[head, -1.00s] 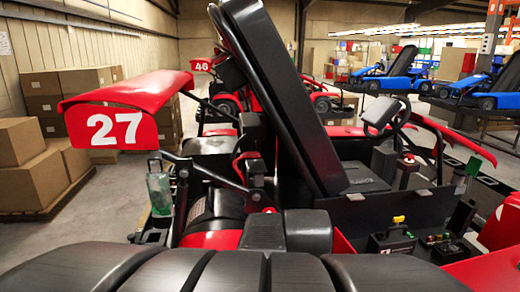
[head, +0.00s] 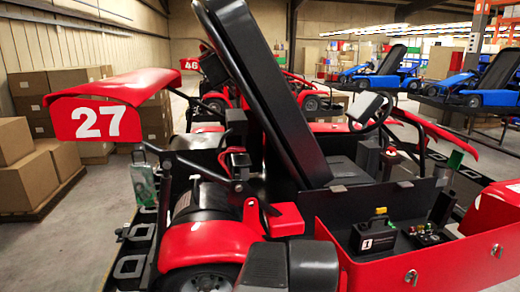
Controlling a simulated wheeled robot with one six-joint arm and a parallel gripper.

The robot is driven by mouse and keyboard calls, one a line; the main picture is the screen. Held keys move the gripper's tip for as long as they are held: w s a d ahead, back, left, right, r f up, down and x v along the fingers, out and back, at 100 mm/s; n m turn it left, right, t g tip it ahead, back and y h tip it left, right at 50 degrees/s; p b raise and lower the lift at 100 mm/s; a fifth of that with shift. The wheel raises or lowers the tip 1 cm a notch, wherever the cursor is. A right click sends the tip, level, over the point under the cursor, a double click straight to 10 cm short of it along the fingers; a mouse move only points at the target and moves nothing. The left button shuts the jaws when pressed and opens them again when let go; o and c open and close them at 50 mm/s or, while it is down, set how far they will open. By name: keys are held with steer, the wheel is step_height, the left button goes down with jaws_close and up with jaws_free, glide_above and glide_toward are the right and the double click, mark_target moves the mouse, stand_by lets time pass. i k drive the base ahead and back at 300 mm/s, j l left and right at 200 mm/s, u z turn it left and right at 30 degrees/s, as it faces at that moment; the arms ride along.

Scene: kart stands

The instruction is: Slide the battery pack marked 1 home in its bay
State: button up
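The battery pack (head: 375,236) is a black box with a white label marked 1 and a yellow piece at its top. It stands upright inside the dark open bay (head: 335,206) on the right side of the red kart. Small red and green parts (head: 430,236) sit right of the pack, with a gap between. I cannot tell how far the pack is seated. My gripper cannot be made out in view, and nothing visibly holds the pack.
Black blocks (head: 287,266) fill the bottom middle, close to me; I cannot tell what they belong to. The tall black seat (head: 275,95) and red 27 panel (head: 97,123) rise at left. Boxes (head: 50,178) stand far left. Blue karts (head: 480,88) stand at back right.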

mark_target(372, 237)
steer(key=k+l, duration=0.2)
steer(key=l, duration=0.2)
steer(key=i+l+z, duration=0.1)
steer(key=l, duration=0.3)
steer(key=i+l+z, duration=0.1)
steer(key=l, duration=0.3)
steer(key=i+l+z, duration=0.15)
steer(key=l, duration=0.2)
steer(key=k, duration=0.05)
